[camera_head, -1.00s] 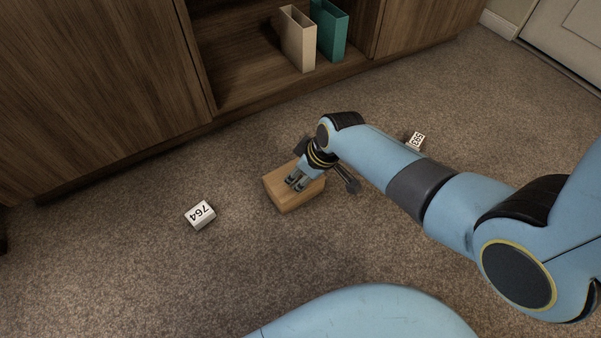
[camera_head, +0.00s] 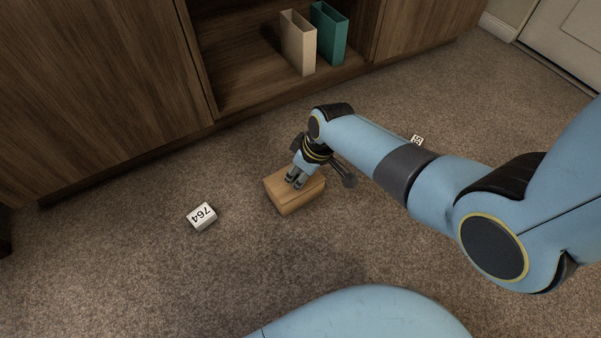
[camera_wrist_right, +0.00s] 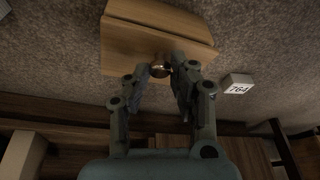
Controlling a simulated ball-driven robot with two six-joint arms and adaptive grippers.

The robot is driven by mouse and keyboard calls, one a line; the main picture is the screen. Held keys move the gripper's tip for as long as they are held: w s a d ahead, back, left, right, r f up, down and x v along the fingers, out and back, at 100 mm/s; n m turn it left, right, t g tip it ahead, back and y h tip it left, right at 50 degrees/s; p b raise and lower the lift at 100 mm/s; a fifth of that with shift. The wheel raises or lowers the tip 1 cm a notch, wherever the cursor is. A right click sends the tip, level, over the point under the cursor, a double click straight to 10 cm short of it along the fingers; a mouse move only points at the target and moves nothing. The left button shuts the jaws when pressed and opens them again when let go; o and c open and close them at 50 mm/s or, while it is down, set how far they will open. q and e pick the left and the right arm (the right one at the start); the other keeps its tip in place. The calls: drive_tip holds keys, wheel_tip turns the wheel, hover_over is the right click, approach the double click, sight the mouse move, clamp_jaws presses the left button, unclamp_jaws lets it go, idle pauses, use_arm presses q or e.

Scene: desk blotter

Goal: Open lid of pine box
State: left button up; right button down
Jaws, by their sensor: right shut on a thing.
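The pine box (camera_head: 288,204) sits on the carpet in the middle of the head view. In the right wrist view the box (camera_wrist_right: 140,38) is at the top, with a small round brass knob (camera_wrist_right: 161,70) on the side facing my gripper. My right gripper (camera_head: 293,184) reaches down to the box from above, on its cabinet side. In the wrist view its fingers (camera_wrist_right: 160,78) are closed around the knob. A seam shows between lid and body; I cannot tell whether the lid is raised. My left gripper is out of view.
A white block marked 764 (camera_head: 202,216) lies on the carpet left of the box. Another numbered white block (camera_head: 417,140) is partly behind my right arm. A wooden cabinet (camera_head: 110,95) stands behind, with beige (camera_head: 298,42) and teal (camera_head: 329,33) holders on its open shelf.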

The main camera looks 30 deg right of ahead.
drive_tip(key=shift+w+a+r+g+p, duration=0.1)
drive_tip(key=shift+w+r+g+p, duration=0.6)
drive_tip(key=shift+g, duration=0.5)
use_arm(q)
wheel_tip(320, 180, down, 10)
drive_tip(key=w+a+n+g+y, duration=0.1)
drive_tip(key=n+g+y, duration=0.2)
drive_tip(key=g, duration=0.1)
use_arm(e)
drive_tip(key=shift+w+r+g, duration=0.1)
drive_tip(key=shift+w+g, duration=0.1)
drive_tip(key=shift+g, duration=0.1)
drive_tip(key=shift+w+g, duration=0.2)
drive_tip(key=shift+g, duration=0.1)
drive_tip(key=shift+w+r+g+h+b, duration=0.35)
drive_tip(key=shift+w+g+b, duration=0.3)
drive_tip(key=shift+g+b, duration=0.4)
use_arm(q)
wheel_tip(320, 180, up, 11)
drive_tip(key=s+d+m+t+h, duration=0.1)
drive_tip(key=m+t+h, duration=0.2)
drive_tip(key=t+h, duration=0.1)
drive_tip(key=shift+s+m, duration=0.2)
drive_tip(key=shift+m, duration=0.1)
use_arm(e)
drive_tip(key=shift+a+r+g, duration=0.1)
drive_tip(key=shift+g, duration=0.15)
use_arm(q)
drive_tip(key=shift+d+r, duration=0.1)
